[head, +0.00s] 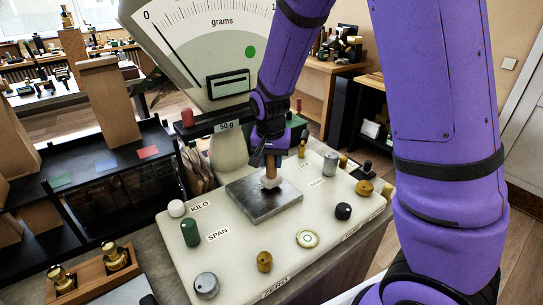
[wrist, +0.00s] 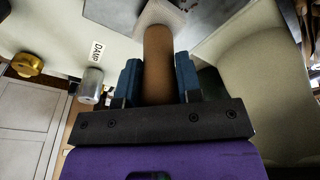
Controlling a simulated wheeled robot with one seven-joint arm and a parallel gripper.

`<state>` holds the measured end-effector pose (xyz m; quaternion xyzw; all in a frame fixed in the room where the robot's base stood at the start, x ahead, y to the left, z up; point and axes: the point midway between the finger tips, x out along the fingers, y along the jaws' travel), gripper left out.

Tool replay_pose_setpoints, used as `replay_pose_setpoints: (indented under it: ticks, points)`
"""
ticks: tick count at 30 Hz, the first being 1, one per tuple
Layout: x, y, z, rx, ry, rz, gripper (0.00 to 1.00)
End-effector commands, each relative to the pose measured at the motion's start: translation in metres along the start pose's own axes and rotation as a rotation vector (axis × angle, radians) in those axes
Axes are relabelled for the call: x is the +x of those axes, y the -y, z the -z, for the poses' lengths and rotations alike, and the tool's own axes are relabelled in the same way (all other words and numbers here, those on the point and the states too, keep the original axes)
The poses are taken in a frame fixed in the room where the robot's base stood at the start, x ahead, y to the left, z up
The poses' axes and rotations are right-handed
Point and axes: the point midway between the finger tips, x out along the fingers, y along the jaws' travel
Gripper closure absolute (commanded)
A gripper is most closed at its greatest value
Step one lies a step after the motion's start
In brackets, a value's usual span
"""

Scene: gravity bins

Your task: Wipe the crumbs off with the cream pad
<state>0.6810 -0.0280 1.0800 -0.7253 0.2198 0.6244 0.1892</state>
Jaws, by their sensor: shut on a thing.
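My gripper (head: 268,160) is over the square metal plate (head: 262,204) on the scale's pale panel. In the wrist view, its blue fingers (wrist: 160,85) are shut on the brown cylindrical handle (wrist: 158,55) of the cream pad. The pad (wrist: 160,18) shows as a pale, textured patch at the handle's far end, at the metal plate. In the head view the pad (head: 270,182) is small and low on the plate, mostly hidden by the gripper; I cannot tell whether it touches.
Knobs surround the plate: a green one (head: 190,232), a grey one (head: 206,285), a brass one (head: 264,261) and a black one (head: 343,211). The dial (head: 205,45) rises behind. A dark shelf unit (head: 105,180) stands left. A wooden weight block (head: 92,275) is at front left.

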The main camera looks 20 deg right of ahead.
Motion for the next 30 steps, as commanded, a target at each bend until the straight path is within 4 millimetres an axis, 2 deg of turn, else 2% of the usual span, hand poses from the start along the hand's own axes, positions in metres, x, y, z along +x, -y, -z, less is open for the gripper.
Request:
replay_pose_setpoints:
  ticks: [30]
  points:
    - [0.0067, -0.0001, -0.0007, 0.000, 0.000, 0.001, 1.00]
